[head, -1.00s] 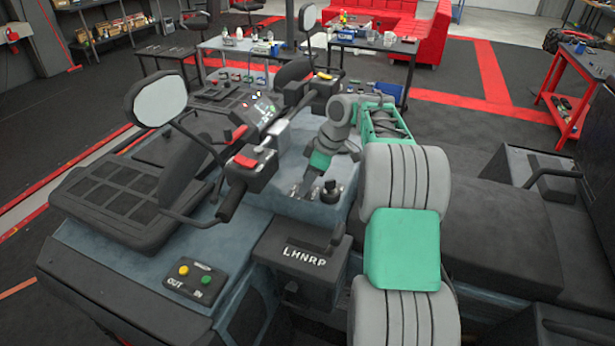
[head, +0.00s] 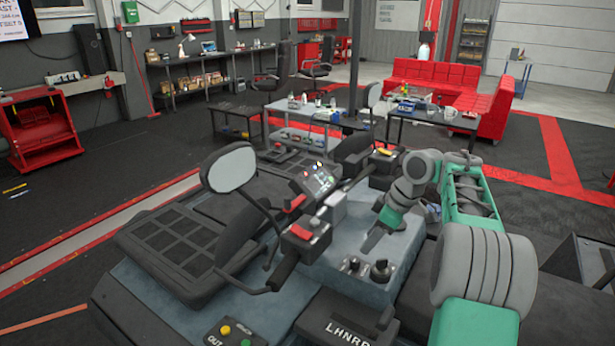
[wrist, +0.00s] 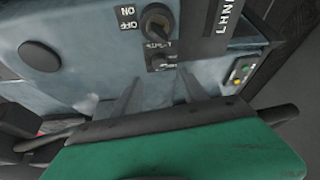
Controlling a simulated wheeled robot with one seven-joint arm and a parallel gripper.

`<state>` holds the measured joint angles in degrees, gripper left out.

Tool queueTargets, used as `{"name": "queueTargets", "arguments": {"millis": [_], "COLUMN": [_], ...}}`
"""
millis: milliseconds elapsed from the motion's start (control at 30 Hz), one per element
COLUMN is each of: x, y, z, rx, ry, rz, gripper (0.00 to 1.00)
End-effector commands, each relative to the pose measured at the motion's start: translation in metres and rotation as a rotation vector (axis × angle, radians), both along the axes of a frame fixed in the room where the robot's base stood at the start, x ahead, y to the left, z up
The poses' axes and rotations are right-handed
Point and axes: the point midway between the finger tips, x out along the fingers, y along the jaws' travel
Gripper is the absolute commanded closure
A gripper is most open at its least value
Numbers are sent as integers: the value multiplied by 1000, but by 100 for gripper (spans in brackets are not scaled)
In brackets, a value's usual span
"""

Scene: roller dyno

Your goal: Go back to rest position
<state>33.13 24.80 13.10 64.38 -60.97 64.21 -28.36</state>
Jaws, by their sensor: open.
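My gripper (head: 374,240) is in the head view, above the blue-grey dash panel (head: 340,258) of the vehicle and a little behind its black knobs (head: 380,270). In the wrist view my gripper (wrist: 155,90) shows two thin dark fingers spread apart, with only the panel seen between them. Nothing is held. The ON/OFF rotary switch (wrist: 157,22) is just beyond the fingers. My green and grey arm reaches in from the right of the head view.
A round mirror (head: 229,168), handlebar grip (head: 284,270) and control box with a red part (head: 305,238) stand left of my gripper. A lever plate marked LHNRP (head: 345,328) is in front. Tables (head: 450,118) and a red sofa (head: 440,80) stand farther back.

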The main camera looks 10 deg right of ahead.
Motion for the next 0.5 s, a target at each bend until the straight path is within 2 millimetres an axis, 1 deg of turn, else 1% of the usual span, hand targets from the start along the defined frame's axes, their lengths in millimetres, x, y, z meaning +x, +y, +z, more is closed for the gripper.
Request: {"name": "queueTargets", "arguments": {"millis": [33,67,167,200,267,300,367,400,467,500], "x": [-3,-6,-25,-37,-59,-76,-104,-123,-151,-169], "y": [15,26,71,90,114,128,145,153,161,164], "z": [6,9,16,17,14,10,1,-6,-19,-28], "rx": [4,7,20,24,22,19,10,1,-14,-26], "ry": [7,17,58,77,107,124,148,162,179,188], "rz": [-23,-48,-172,-235,-328,-388,-477,-534,-613,-660], "gripper": [49,49,49,49,49,49,49,49,49,49]}}
